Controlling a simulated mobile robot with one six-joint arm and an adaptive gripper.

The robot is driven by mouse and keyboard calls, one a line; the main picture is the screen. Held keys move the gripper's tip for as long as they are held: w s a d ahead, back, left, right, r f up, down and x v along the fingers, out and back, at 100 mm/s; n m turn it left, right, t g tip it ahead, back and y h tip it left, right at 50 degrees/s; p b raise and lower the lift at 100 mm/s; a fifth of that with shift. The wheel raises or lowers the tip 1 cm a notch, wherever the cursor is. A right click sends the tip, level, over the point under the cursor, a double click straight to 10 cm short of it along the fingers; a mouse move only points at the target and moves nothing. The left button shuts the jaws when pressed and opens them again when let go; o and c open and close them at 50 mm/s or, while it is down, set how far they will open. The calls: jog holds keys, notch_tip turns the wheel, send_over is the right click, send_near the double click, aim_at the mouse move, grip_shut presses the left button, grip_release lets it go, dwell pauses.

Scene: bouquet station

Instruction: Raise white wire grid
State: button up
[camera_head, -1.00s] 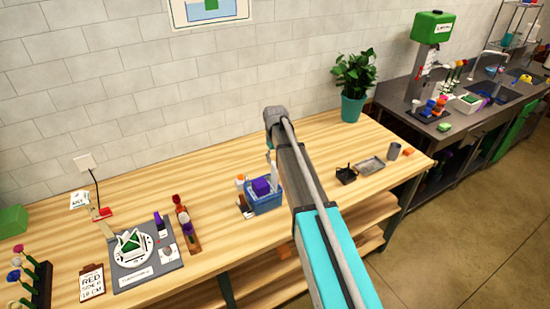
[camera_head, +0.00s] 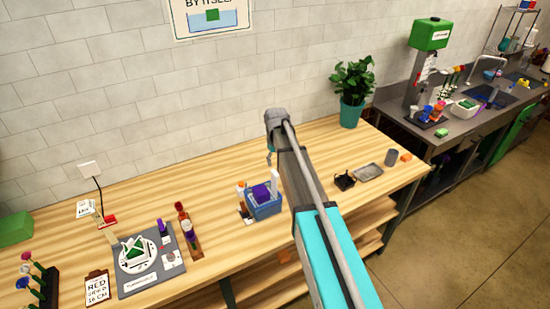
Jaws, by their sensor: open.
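A white wire-like frame (camera_head: 126,247) shows around a green block (camera_head: 137,251) on a round white plate at the left of the wooden bench. It is small in the picture, so I cannot be sure that it is the white wire grid. My arm reaches over the middle of the bench, far to the right of the plate. Only a small part of my gripper (camera_head: 269,156) shows below the arm's far end. It is open and apart from the plate; its fingertips are mostly hidden by the arm.
A blue caddy (camera_head: 264,208) stands beside my arm on the bench (camera_head: 220,190). Bottles (camera_head: 188,229) and a clipboard (camera_head: 97,288) lie near the plate. A black holder (camera_head: 344,181), a grey tray (camera_head: 368,172) and a potted plant (camera_head: 352,88) are at the right.

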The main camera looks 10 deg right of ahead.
jog(key=s+f+m+b, duration=0.1)
jog(key=s+f+b, duration=0.6)
jog(key=s, duration=0.6)
jog(key=s+f+m+b, duration=0.2)
jog(key=s+f+b, duration=0.5)
jog(key=s, duration=0.7)
jog(key=shift+d+f, duration=0.15)
jog(key=shift+f, duration=0.1)
jog(key=shift+s, duration=0.1)
jog(key=shift+c, duration=0.4)
jog(key=shift+d, duration=0.1)
jog(key=shift+d+m, duration=0.3)
jog(key=shift+d, duration=0.05)
jog(key=shift+s, duration=0.1)
